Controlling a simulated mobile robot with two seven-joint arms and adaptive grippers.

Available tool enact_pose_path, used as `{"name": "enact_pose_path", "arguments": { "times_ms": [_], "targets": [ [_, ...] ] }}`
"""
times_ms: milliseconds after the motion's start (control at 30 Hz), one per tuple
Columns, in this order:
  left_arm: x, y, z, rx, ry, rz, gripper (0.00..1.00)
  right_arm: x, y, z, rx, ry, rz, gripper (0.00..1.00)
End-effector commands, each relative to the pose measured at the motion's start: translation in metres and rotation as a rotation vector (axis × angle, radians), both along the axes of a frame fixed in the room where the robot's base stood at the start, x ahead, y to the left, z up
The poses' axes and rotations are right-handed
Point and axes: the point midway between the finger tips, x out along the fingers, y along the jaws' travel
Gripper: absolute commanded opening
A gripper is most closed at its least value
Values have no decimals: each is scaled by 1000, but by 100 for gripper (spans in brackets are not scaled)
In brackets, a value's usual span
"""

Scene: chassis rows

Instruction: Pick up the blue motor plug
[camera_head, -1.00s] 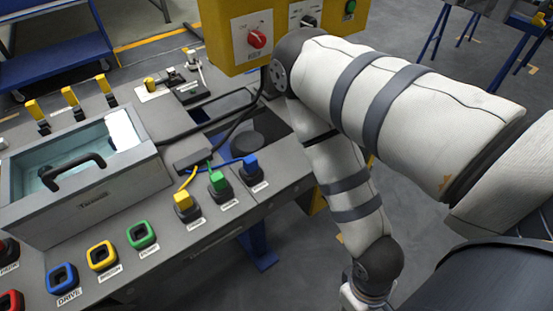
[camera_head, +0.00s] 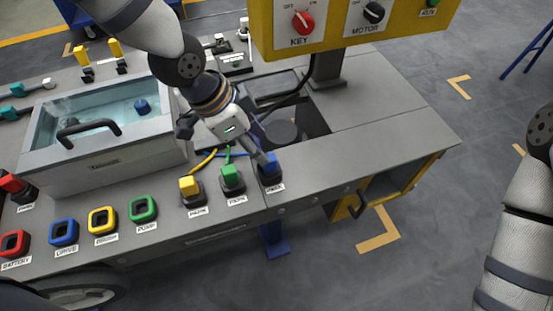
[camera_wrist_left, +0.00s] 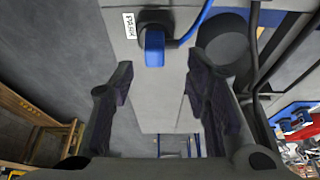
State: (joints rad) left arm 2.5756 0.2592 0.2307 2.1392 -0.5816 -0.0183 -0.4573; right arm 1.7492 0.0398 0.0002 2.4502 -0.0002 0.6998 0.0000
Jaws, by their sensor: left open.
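A blue plug (camera_head: 270,165) stands at the right end of a row of plugs on the grey bench, in a dark holder with a small label. My left gripper (camera_head: 262,156) reaches down to it from behind and partly covers it. In the left wrist view, the blue plug (camera_wrist_left: 154,48) with its blue cable lies just beyond the fingertips. The left gripper (camera_wrist_left: 162,72) is open there, with a finger on either side of the plug's line and nothing held. Contact is not visible. My right arm shows at the right edge; its gripper is out of view.
A green plug (camera_head: 231,178) and a yellow plug (camera_head: 190,187) stand left of the blue one. Blue (camera_head: 64,234), yellow, green and red sockets line the front. A glass-topped box (camera_head: 100,150) stands behind them. A yellow switch panel (camera_head: 350,30) overhangs the back.

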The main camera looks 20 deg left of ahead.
Motion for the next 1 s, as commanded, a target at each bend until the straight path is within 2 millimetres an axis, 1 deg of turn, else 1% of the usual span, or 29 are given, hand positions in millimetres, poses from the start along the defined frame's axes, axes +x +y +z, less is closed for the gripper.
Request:
{"name": "enact_pose_path", "arguments": {
  "times_ms": [33,133,233,333,400,600,667,700,800,1000],
  "targets": [
    [0,-2,-7,1,4,0,43,-2,0,-2,0,7,0,40],
    [1,-8,-20,1,4,-2,43,-4,0,-4,0,15,0,40],
    [2,-18,-39,1,5,-2,43,-7,0,-8,0,25,0,40],
    [6,-22,-52,-1,3,1,43,-11,0,-11,0,37,0,40],
    [7,-24,-55,-1,-1,2,43,-11,0,-12,0,39,0,40],
    [8,-24,-54,-2,-4,2,43,-10,0,-11,-1,36,0,40],
    [8,-24,-54,-2,-4,2,30,-10,0,-11,0,36,1,40],
    [8,-24,-54,-2,-4,2,21,-10,0,-11,0,36,1,40],
    [8,-24,-54,-2,-4,2,0,-10,0,-11,0,36,1,40],
    [8,-24,-54,-1,-4,2,0,-10,0,-11,0,36,1,40]
  ]
}}
